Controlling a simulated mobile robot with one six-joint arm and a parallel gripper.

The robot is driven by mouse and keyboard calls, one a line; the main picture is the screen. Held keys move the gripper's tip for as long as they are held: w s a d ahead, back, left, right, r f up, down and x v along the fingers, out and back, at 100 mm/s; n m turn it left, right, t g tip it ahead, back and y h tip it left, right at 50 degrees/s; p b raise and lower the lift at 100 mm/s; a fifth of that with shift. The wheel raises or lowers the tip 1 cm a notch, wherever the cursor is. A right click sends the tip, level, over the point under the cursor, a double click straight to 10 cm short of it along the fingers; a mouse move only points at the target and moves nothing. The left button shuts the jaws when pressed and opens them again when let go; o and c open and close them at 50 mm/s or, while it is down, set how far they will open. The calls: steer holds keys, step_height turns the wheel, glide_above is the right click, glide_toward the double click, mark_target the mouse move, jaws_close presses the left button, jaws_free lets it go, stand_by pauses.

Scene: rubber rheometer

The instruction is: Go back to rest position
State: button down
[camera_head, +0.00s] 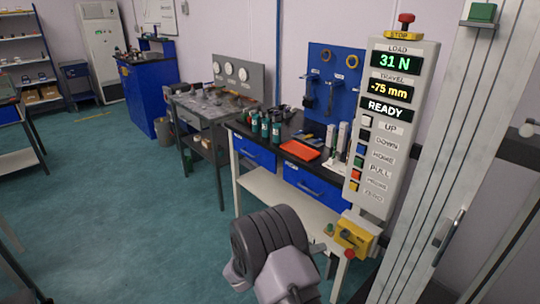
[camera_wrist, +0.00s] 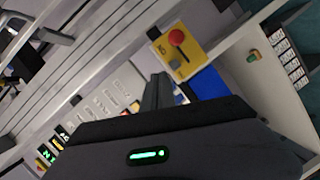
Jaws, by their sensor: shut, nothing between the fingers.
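My gripper (camera_wrist: 157,92) shows in the wrist view with its narrow dark fingers together and nothing between them. The fingers point toward the machine's button panel and the yellow box (camera_wrist: 178,55) with a red knob, which lies just above and right of the fingertips in that view. I cannot tell whether they touch anything. In the head view my grey arm reaches from the bottom middle toward the control panel (camera_head: 372,215). The panel reads load 31 N, travel -75 mm and READY. The gripper itself is hard to make out there.
A red stop button (camera_head: 405,20) tops the panel, and the yellow box (camera_head: 352,238) hangs below it. The machine's tall light frame (camera_head: 455,150) stands at right. A bench (camera_head: 262,184) holds dark bottles (camera_head: 265,127) and an orange tray (camera_head: 300,150). Green floor (camera_head: 110,215) is open at left.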

steer(key=s+d+r+m+g+y, duration=0.2)
steer(key=s+r+g+y, duration=0.1)
steer(key=s+r, duration=0.45)
steer(key=s+d+r+m+g+y, duration=0.2)
steer(key=s+r+g+y, duration=0.1)
steer(key=s+r, duration=0.5)
steer(key=s+a+r+t+y, duration=0.3)
steer(key=s+a+y, duration=0.2)
steer(key=s, duration=0.3)
steer(key=s+a+r+t+y, duration=0.2)
steer(key=s+a+r+y, duration=0.2)
steer(key=s+a, duration=0.3)
steer(key=shift+s+a+r+t+y, duration=0.2)
steer(key=shift+s+a+t+y, duration=0.25)
steer(key=shift+y, duration=0.35)
